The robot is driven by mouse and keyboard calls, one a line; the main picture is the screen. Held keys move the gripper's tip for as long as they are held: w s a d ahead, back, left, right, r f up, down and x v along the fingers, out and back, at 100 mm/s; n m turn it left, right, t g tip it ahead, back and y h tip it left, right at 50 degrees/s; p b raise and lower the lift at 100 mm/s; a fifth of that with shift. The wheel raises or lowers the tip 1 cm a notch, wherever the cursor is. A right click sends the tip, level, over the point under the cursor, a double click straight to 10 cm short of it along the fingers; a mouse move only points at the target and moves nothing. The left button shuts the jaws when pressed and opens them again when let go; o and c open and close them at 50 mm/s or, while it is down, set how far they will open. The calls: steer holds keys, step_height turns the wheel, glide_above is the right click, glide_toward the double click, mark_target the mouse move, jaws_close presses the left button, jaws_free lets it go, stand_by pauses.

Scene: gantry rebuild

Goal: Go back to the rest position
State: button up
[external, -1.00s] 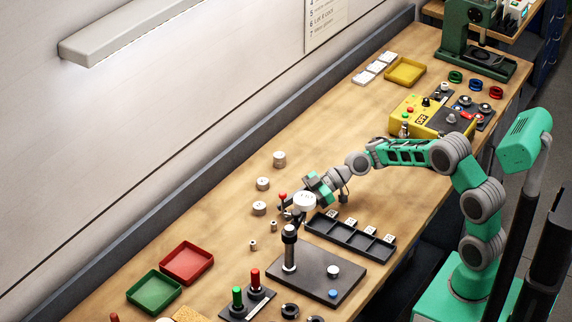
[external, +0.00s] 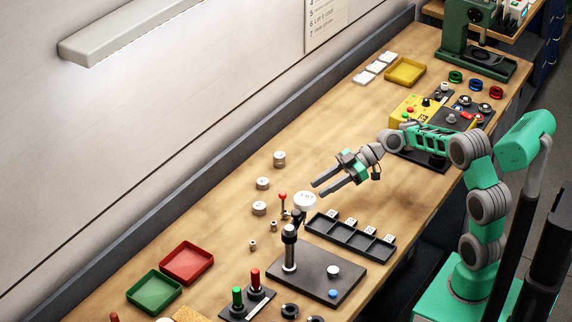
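My gripper (external: 325,186) is in the external view, above the middle of the workbench. Its two long dark fingers point to the left and stand apart, with nothing visible between them. The green and grey arm reaches from the right side over the bench edge. Below the fingers, a round white-topped piece (external: 305,201) stands beside a small red-knobbed lever (external: 283,197). The gripper appears clear of both.
A black compartment tray (external: 350,236) and a dark plate with an upright post (external: 289,255) stand below the gripper. Several metal cylinders (external: 262,183) stand to its left. A yellow control box (external: 413,113) is near the arm. Bare wood lies up and left of the gripper.

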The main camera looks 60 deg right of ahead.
steer(key=shift+a, duration=0.1)
